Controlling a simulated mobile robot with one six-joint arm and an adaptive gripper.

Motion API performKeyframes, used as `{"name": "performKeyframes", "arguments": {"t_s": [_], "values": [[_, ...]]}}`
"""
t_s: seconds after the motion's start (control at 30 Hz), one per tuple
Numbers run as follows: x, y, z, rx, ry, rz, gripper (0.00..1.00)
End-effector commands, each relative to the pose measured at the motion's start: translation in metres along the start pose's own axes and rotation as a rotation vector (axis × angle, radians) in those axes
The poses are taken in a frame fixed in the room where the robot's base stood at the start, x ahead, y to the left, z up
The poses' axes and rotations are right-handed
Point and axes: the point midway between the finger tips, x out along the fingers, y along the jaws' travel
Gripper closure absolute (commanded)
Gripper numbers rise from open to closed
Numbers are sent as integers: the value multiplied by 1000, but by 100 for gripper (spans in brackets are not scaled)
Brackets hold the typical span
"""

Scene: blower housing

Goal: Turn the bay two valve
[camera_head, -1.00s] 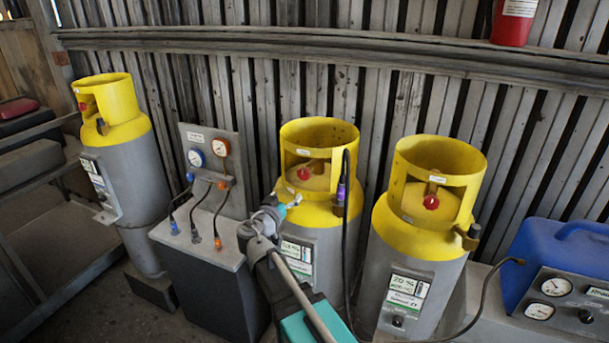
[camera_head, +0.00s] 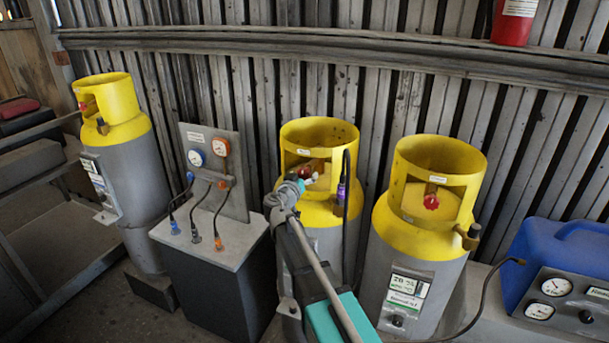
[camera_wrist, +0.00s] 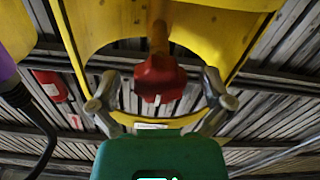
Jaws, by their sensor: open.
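Three grey cylinders with yellow collars stand along the wall; their bay labels are too small to read. The middle cylinder (camera_head: 317,243) has a red valve knob (camera_head: 305,172) inside its collar opening. My gripper (camera_head: 304,180) is at that opening and partly covers the knob. In the wrist view the red knob (camera_wrist: 160,78) hangs between the two open fingers of my gripper (camera_wrist: 160,88), with a gap on each side. The right cylinder (camera_head: 418,262) and the left cylinder (camera_head: 141,180) also have red knobs (camera_head: 431,202) (camera_head: 83,107).
A black hose with a purple fitting (camera_head: 341,192) runs beside the middle collar, close to my gripper. A gauge stand (camera_head: 212,245) with hoses is to the left. A blue gauge unit (camera_head: 560,260) is at the right. The yellow collar (camera_wrist: 85,25) surrounds the knob.

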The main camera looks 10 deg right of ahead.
Motion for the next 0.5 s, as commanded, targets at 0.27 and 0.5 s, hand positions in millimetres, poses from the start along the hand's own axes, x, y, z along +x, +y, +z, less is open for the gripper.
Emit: {"name": "performKeyframes", "arguments": {"t_s": [0.27,0.5], "values": [[7,0,0,0,0,0,1],[6,0,0,0,0,0,12]]}}
